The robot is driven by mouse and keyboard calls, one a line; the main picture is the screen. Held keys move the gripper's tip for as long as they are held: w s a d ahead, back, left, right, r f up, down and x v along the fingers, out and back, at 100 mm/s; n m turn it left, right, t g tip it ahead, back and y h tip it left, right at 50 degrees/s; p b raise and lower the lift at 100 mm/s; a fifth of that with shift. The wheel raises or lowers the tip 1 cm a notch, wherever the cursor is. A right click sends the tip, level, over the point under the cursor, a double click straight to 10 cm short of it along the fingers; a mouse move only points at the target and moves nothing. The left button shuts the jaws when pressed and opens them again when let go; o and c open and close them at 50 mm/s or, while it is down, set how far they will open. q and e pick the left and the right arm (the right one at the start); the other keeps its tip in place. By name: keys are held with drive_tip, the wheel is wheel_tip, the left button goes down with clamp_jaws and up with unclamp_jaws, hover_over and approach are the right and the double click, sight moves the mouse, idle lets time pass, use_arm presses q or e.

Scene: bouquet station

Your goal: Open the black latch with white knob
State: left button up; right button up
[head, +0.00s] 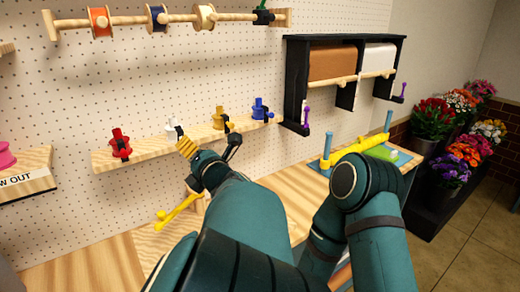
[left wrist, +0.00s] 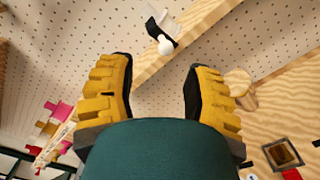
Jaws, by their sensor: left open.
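The black latch (left wrist: 157,33) with its white knob (left wrist: 165,46) is on the wooden shelf board, at the top middle of the left wrist view. In the head view the white spool-like piece with this latch (head: 171,127) stands between the red and yellow ones. My left gripper (head: 210,150) is just below and in front of it. In the left wrist view my left gripper (left wrist: 160,80) is open, its two yellow fingers wide apart with nothing between them. The latch lies beyond the fingertips, apart from them. My right gripper is not in view.
On the same shelf (head: 150,148) stand a red spool (head: 120,143), a yellow spool (head: 218,118) and a blue spool (head: 260,109) with matching latches. A black roll holder (head: 297,85) hangs to the right. A yellow handle (head: 178,212) sits below, over the wooden table.

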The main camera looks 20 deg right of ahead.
use_arm(q)
drive_tip(key=v, duration=0.5)
drive_tip(key=w+d+f+n+g+h+b, duration=0.2)
drive_tip(key=w+d+f+n+g+h, duration=0.15)
drive_tip(key=f, duration=0.25)
drive_tip(key=w+d+f+n+g+h+b, duration=0.1)
drive_tip(key=w+d+f+n+g+h, duration=0.1)
drive_tip(key=d+f+n+h, duration=0.25)
drive_tip(key=w+d+r+n+t+h+b, duration=0.3)
drive_tip(key=w+d+r+n+h, duration=0.1)
drive_tip(key=w+d+n+h, duration=0.2)
drive_tip(key=d+n+h, duration=0.1)
drive_tip(key=d+h, duration=0.1)
drive_tip(key=d, duration=0.1)
drive_tip(key=shift+w+d+r+h, duration=0.2)
drive_tip(key=shift+w+r+h, duration=0.05)
drive_tip(key=shift+h, duration=0.05)
